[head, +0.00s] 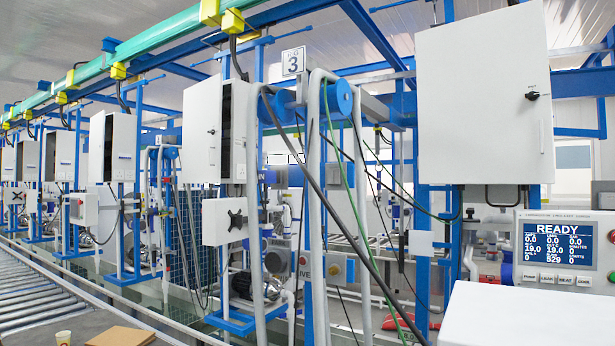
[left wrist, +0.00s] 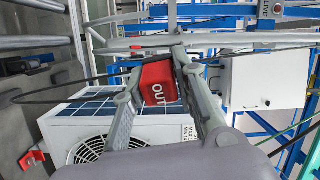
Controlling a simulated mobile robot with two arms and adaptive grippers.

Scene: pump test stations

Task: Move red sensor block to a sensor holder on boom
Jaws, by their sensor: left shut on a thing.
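In the left wrist view the red sensor block (left wrist: 158,88), marked "OUT", sits between the fingers of my left gripper (left wrist: 158,62). The gripper is shut on the block and holds it over a white box-shaped unit with a fan grille (left wrist: 65,125). Neither the block nor my grippers show in the head view. In the head view a boom (head: 385,108) with blue round fittings runs behind the grey pipes at station 3. I cannot make out a sensor holder on it for certain. My right gripper is in neither view.
A white cabinet (head: 482,95) stands at the right above a test panel reading "READY" (head: 568,252). Grey pipes (head: 316,200) and hanging cables (head: 365,240) cross the middle. A roller conveyor (head: 45,300) lies at left. A dark cable (left wrist: 60,92) passes near the left gripper.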

